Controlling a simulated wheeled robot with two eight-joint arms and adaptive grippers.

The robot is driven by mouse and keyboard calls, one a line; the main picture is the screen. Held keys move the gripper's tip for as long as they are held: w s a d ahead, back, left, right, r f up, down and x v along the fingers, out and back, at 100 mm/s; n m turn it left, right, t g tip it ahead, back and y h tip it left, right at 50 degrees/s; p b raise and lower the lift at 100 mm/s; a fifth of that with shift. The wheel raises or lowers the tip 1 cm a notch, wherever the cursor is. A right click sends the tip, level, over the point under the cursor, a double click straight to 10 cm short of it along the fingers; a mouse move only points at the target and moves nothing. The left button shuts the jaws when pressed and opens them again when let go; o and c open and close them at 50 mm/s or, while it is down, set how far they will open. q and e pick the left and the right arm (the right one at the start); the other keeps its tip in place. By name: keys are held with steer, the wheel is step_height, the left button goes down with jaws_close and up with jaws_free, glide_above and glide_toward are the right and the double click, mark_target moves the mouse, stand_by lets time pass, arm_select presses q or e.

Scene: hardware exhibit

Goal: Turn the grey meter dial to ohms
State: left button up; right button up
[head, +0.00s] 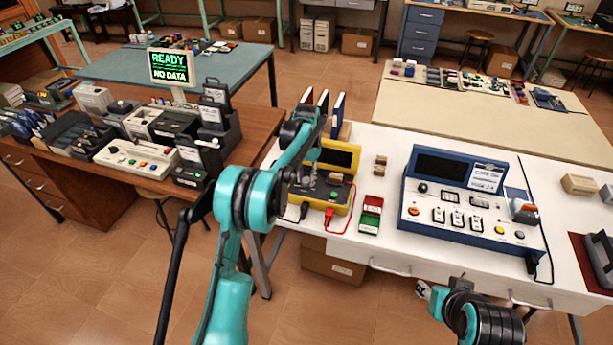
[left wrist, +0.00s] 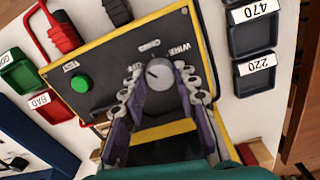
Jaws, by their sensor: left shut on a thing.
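The yellow meter (head: 340,158) stands on the white table, with a dark panel and a screen. Printed labels arc around the dial; one reads WIRE (left wrist: 186,48), and the others are hard to read upside down. My left gripper (left wrist: 160,92) is shut on the dial, with one finger at each side. In the head view the left gripper (head: 318,172) is over the meter and its arm hides part of the panel.
A green TEST button (left wrist: 81,83) and a red plug (left wrist: 62,35) are beside the dial. Red and green bins (head: 371,212) stand right of the meter. A blue console (head: 462,205) stands further right. Books (head: 338,112) stand behind the meter. A monitor (head: 171,67) reads READY, NO DATA.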

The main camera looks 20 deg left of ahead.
mark_target(306, 179)
arm_select(q)
steer(key=m+p, duration=0.1)
steer(key=m, duration=0.2)
steer(key=shift+m+p, duration=0.45)
steer(key=shift+m, duration=1.55)
steer(key=o, duration=1.2)
steer(key=shift+c, duration=0.2)
step_height(306, 179, up, 12)
